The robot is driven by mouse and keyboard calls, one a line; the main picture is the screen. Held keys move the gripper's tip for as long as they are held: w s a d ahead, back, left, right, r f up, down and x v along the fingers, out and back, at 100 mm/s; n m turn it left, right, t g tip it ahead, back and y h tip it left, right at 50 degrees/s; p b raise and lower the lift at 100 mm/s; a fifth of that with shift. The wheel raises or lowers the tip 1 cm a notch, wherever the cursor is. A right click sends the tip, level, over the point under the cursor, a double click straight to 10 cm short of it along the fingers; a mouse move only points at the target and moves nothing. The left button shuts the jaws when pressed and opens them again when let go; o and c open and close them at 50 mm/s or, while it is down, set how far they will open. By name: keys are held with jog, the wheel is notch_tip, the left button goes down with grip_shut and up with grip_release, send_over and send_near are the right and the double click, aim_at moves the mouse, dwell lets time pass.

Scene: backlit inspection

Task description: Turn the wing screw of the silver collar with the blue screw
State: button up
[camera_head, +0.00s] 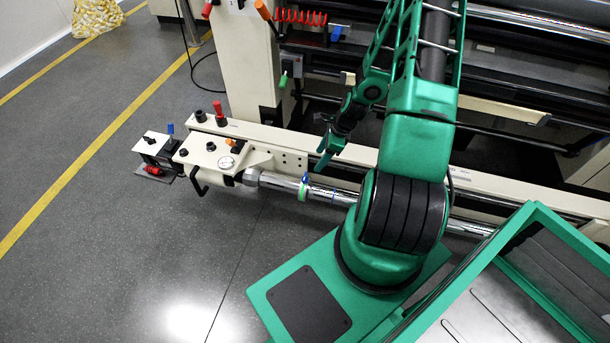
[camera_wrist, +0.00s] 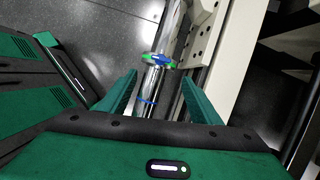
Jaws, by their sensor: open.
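A bright silver shaft (camera_head: 277,181) runs along the front of the machine, and in the wrist view (camera_wrist: 151,88) it passes between my fingers. A blue wing screw (camera_head: 306,178) sits on it beside a green ring; the screw (camera_wrist: 158,58) shows just beyond my fingertips in the wrist view. A thin blue band (camera_wrist: 148,102) lies nearer me on the shaft. The silver collar's edges cannot be told from the shaft. My gripper (camera_head: 322,143) is open and empty above and behind the shaft; its fingertips also show in the wrist view (camera_wrist: 159,80).
A cream beam (camera_head: 290,137) runs behind the shaft. A cream end block (camera_head: 215,152) with a gauge, knobs and a black handle stands at the shaft's left end. A red coiled hose (camera_head: 302,17) hangs behind. Grey floor (camera_head: 130,250) is clear at front left.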

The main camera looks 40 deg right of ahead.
aim_at(305, 176)
jog(key=shift+m, duration=0.6)
jog(key=x, duration=1.2)
jog(key=shift+w+a+f, duration=0.15)
jog(key=shift+w+f, duration=0.1)
jog(key=c, duration=1.1)
jog(key=shift+a, duration=0.2)
jog(key=shift+d, duration=0.1)
